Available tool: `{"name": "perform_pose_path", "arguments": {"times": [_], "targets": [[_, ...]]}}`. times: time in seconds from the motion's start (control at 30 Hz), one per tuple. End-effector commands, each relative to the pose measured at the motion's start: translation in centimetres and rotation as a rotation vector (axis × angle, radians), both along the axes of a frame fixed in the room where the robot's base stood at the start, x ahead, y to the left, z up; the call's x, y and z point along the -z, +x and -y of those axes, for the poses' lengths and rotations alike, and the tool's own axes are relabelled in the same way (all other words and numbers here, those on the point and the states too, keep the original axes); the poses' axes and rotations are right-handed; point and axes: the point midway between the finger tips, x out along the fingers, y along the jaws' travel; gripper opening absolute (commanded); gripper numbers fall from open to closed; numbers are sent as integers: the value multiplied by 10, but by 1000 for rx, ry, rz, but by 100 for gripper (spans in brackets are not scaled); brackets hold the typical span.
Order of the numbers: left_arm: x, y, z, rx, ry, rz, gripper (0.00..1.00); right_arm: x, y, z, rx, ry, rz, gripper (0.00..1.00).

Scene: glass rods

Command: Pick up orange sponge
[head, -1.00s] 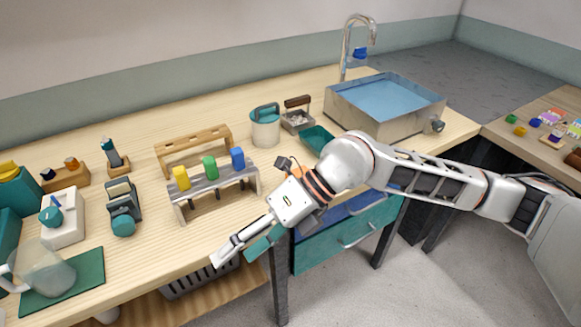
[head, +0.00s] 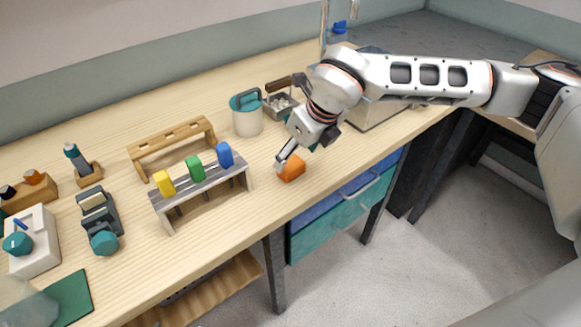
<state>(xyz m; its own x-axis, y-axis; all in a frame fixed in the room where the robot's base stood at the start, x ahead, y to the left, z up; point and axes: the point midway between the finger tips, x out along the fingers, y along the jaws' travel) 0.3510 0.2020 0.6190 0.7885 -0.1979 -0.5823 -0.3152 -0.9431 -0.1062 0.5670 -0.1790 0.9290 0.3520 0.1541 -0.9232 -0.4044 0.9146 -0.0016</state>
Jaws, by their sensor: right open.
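The orange sponge (head: 291,170) is a small block lying on the wooden bench top near its front edge, right of the rack with coloured blocks. My right gripper (head: 283,161) is open and points down at the sponge. Its fingers are at the sponge's upper left side and hide part of it. I cannot tell whether they touch it. My left gripper is not in view.
A grey rack (head: 205,187) with yellow, green and blue blocks stands left of the sponge. A teal-lidded canister (head: 247,116) and a small metal box (head: 279,106) stand behind. Bench top (head: 245,236) in front of the rack is clear.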

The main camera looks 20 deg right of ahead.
Motion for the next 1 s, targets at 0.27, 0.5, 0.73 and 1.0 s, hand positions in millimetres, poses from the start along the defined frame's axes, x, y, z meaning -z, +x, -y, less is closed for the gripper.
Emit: {"name": "perform_pose_path", "arguments": {"times": [0.27,0.5,0.73,1.0], "targets": [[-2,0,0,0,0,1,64,37,11,-10,0,0,-5,65],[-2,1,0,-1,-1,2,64,40,14,-11,-1,1,-2,65],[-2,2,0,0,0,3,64,40,13,-11,-1,1,-3,30],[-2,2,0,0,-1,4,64,40,13,-11,-1,1,-3,30]]}}
